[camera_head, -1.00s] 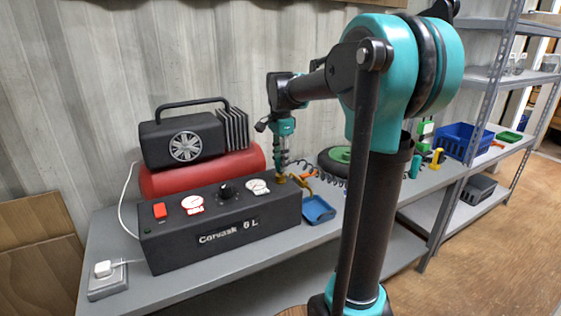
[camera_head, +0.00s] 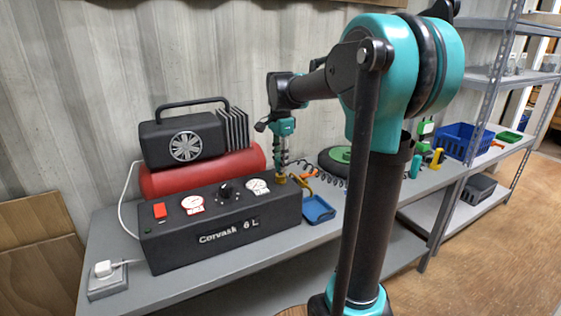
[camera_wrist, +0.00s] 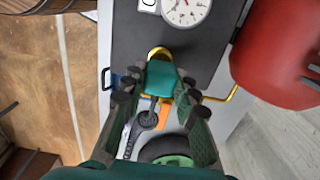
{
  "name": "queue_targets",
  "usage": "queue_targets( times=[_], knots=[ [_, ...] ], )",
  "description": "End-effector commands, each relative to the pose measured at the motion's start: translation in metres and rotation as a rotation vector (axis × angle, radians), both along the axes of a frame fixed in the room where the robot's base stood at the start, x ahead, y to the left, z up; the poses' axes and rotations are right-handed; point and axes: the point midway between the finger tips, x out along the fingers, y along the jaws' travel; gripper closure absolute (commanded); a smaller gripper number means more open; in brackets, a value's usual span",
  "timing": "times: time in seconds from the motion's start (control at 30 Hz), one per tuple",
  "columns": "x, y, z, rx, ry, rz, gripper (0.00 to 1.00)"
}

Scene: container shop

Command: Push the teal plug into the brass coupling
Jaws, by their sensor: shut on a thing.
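The teal plug (camera_wrist: 160,78) is between the fingers of my gripper (camera_wrist: 157,90) in the wrist view, and they are shut on it. Its far end overlaps the brass coupling (camera_wrist: 158,53), whose rounded rim shows just beyond it. I cannot tell how deep the plug sits. In the head view my gripper (camera_head: 281,168) points down at the right end of the black compressor panel. The brass coupling (camera_head: 281,180) shows just below the fingertips there. The plug cannot be made out in that view.
The black panel box (camera_head: 222,222) carries gauges, a knob and a red switch. A red tank (camera_head: 200,175) lies behind it. A blue tray (camera_head: 318,209), a coiled black hose (camera_head: 325,178) and a green-centred reel (camera_head: 338,156) are to the right. A yellow hook (camera_wrist: 222,97) is beside the coupling.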

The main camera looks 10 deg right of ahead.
Motion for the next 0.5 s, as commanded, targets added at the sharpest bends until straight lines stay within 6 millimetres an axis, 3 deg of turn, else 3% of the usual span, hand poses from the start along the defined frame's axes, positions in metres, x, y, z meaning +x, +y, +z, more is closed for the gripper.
queue_targets(
  times=[0.5],
  knots=[
    [0.0002,0.0,-0.0039,0.0,0.0,0.0,0.97]
  ],
)
